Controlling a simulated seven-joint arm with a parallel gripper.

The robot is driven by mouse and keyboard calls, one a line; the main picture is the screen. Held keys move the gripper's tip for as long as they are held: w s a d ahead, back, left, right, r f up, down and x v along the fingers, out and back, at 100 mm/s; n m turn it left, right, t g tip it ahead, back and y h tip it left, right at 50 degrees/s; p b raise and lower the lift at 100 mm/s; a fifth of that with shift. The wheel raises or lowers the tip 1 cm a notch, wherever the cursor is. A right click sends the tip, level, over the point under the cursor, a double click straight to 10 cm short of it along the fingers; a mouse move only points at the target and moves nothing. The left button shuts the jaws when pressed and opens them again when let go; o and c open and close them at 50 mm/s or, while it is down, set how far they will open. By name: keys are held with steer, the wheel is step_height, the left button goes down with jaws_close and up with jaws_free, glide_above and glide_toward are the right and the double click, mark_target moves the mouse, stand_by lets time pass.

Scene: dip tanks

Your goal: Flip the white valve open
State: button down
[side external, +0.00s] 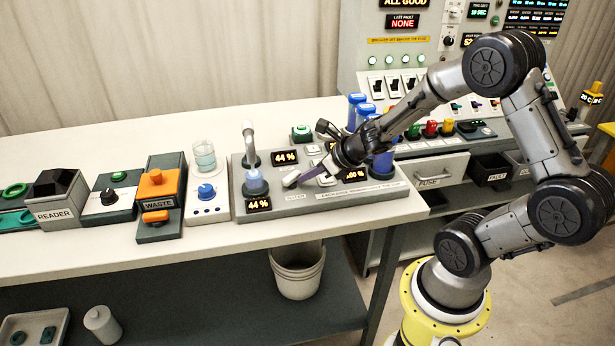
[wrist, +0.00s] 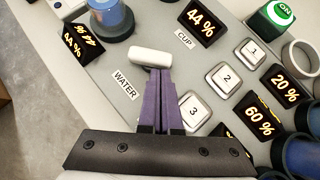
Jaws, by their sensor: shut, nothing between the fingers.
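The white valve (wrist: 150,58) is a short rounded white lever above the WATER label on the grey panel. In the wrist view it lies roughly crosswise, just beyond my fingertips. It also shows in the side external view (side external: 291,179), left of my gripper. My gripper (wrist: 157,72) has its two purple fingers together, with nothing between them. The fingertips are at the near edge of the lever; I cannot tell whether they touch it. In the side external view my gripper (side external: 308,178) reaches down to the panel from the right.
Numbered square buttons (wrist: 224,78) lie right of the fingers. Blue cylinders (side external: 382,160) stand behind and right. Displays (side external: 286,157) read 44 %. A green ON button (wrist: 280,12) is at the far corner.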

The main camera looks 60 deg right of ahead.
mark_target(301, 172)
steer(key=n+y, duration=0.1)
steer(key=d+n+y, duration=0.1)
steer(key=n+y, duration=0.1)
steer(key=n, duration=0.1)
steer(key=shift+w+d+g, duration=0.3)
steer(key=shift+w, duration=0.1)
steer(key=n+y, duration=0.1)
steer(key=n+g, duration=0.1)
steer(key=w+n+y, duration=0.1)
steer(key=shift+d+n+y, duration=0.3)
steer(key=shift+d+n, duration=0.05)
steer(key=shift+n, duration=0.05)
steer(key=shift+w+g, duration=0.2)
steer(key=shift+g, duration=0.1)
steer(key=shift+s+a, duration=0.2)
steer(key=shift+a, duration=0.75)
steer(key=shift+f, duration=0.1)
steer(key=shift+s, duration=0.1)
steer(key=d+v, duration=0.1)
steer(key=v, duration=1.3)
steer(key=shift+d, duration=0.1)
